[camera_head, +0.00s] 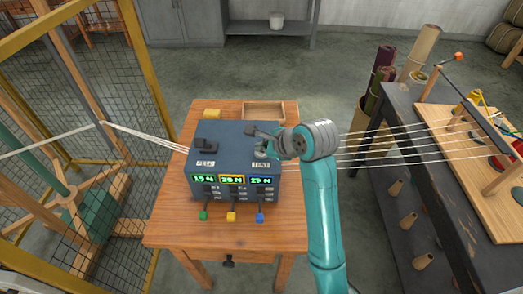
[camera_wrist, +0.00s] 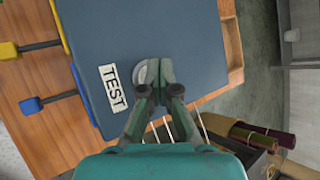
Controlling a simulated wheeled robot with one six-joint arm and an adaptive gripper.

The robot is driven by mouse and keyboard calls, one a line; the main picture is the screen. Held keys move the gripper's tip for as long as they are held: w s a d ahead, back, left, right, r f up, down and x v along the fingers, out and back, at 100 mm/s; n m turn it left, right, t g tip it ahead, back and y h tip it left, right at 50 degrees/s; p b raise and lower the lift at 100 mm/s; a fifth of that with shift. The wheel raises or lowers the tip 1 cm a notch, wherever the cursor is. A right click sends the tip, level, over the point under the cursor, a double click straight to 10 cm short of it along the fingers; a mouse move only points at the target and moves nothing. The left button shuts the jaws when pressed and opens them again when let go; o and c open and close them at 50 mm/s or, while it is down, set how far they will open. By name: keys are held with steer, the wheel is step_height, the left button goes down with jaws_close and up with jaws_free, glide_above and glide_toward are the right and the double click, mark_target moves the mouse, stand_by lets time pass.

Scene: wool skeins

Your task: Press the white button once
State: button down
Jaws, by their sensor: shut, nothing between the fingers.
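The white button (camera_wrist: 142,73) shows in the wrist view as a pale round disc on top of the blue-grey box (camera_head: 222,146), beside a label reading TEST (camera_wrist: 113,88). My gripper (camera_wrist: 158,72) is shut and empty, and its fingertips cover the right part of the button in that view. I cannot tell whether they touch it. In the head view my gripper (camera_head: 261,148) is over the right side of the box top and hides the button.
The box stands on a wooden table (camera_head: 270,236) with a small open wooden tray (camera_head: 264,104) behind it. Green, yellow and blue-tipped levers stick out in front. White strands run out both sides. A mesh cage (camera_head: 120,100) is left, a dark bench (camera_head: 437,205) right.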

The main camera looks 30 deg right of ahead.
mark_target(263, 154)
steer(key=shift+r, duration=0.9)
steer(key=shift+r, duration=2.5)
